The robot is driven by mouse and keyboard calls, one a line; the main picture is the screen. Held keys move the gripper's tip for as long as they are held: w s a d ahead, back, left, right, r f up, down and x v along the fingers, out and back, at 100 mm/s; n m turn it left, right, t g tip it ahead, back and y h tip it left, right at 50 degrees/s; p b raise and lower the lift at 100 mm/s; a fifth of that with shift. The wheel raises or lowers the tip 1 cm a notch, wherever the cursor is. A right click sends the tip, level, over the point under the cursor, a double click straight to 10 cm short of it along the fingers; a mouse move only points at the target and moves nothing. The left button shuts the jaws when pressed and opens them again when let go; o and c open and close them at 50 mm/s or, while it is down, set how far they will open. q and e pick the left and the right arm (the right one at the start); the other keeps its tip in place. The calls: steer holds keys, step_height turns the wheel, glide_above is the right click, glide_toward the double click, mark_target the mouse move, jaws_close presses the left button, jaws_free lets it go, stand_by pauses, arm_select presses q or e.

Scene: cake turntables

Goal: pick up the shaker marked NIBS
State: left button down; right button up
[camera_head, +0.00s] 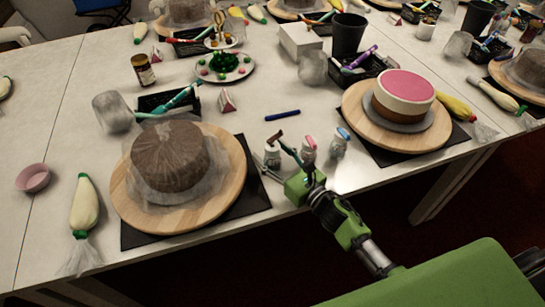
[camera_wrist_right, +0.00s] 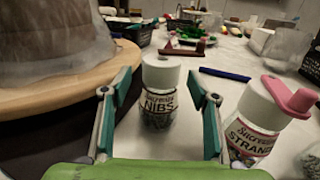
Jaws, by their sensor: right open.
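The shaker marked NIBS (camera_wrist_right: 160,100) stands upright in the right wrist view, with a white lid and a label with dark lettering. My right gripper (camera_wrist_right: 161,88) is open, with one teal-padded finger on each side of the shaker and gaps showing between. In the head view the NIBS shaker (camera_head: 272,156) is at the table's front edge, partly hidden by my right gripper (camera_head: 283,158). A shaker marked STRAN… (camera_wrist_right: 252,125), with a pink-topped lid, stands just right of the right finger. My left gripper is not in view.
A wrapped brown cake (camera_head: 168,155) on a wooden turntable (camera_head: 232,165) is left of the shakers. A blue-topped shaker (camera_head: 338,143) stands to their right, near a pink-topped cake (camera_head: 404,90). A blue pen (camera_head: 283,115) lies behind.

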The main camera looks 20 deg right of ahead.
steer(key=c, duration=1.3)
steer(key=shift+c, duration=0.2)
steer(key=shift+r, duration=0.15)
